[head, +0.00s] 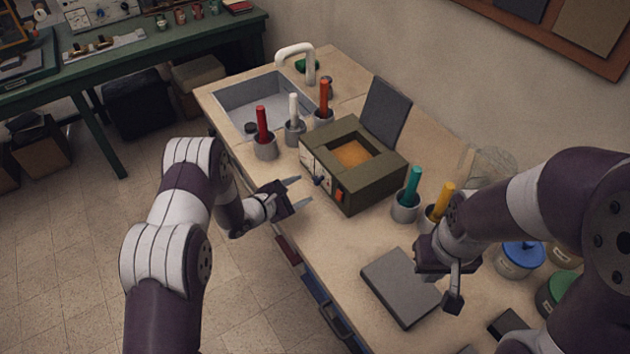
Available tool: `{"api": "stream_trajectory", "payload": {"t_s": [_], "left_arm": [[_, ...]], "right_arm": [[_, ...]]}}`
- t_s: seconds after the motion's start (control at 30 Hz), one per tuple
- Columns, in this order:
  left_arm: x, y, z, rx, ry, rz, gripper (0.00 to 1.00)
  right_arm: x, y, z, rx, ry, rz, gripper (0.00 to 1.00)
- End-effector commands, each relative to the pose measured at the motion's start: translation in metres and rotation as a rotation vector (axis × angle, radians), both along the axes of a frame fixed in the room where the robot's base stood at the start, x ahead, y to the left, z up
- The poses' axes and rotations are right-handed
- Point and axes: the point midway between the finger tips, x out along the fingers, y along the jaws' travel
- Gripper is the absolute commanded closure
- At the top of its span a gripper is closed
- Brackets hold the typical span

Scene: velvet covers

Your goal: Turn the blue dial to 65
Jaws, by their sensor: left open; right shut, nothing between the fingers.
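The blue dial (319,181) is small and sits on the front face of an olive-green box (372,184) on the bench. The box's dark lid (387,110) stands open, and its inside is orange. A pale scale is on the same face, but its marks are too small to read. My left gripper (303,191) is open and empty, just left of the dial, its fingers pointing towards the box face. I cannot tell whether a finger touches the dial. My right gripper (454,292) is shut and empty, over the right side of a grey slab.
An orange-red part (339,196) sits beside the dial. Cups with a red handle (262,124), a white handle (293,106) and a teal handle (413,186) stand around the box. A grey slab (392,288) lies in front. A sink (257,103) is behind left.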

Motion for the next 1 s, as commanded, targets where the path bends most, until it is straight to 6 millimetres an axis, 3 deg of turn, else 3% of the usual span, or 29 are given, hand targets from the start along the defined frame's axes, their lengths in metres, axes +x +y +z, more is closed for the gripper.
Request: {"api": "stream_trajectory", "payload": {"t_s": [0.1,0.3,0.67,0.83,1.0], "left_arm": [[0.021,-0.019,-0.008,0.001,-0.001,-0.002,0.43],[0.043,-0.037,-0.018,0.002,-0.002,0.000,0.43],[0.048,-0.041,-0.021,0.002,-0.001,0.002,0.43],[0.048,-0.041,-0.021,0.002,-0.001,0.002,0.99],[0.048,-0.041,-0.021,0.005,-0.005,0.002,0.99]], "right_arm": [[0.000,0.000,0.007,0.000,0.000,0.000,1.00],[0.000,0.000,0.010,0.000,0.000,0.000,1.00],[0.000,0.000,0.010,0.000,0.000,0.000,1.00],[0.000,0.000,0.010,0.000,0.000,0.000,1.00],[0.000,0.000,0.010,0.000,0.000,0.000,1.00]]}}
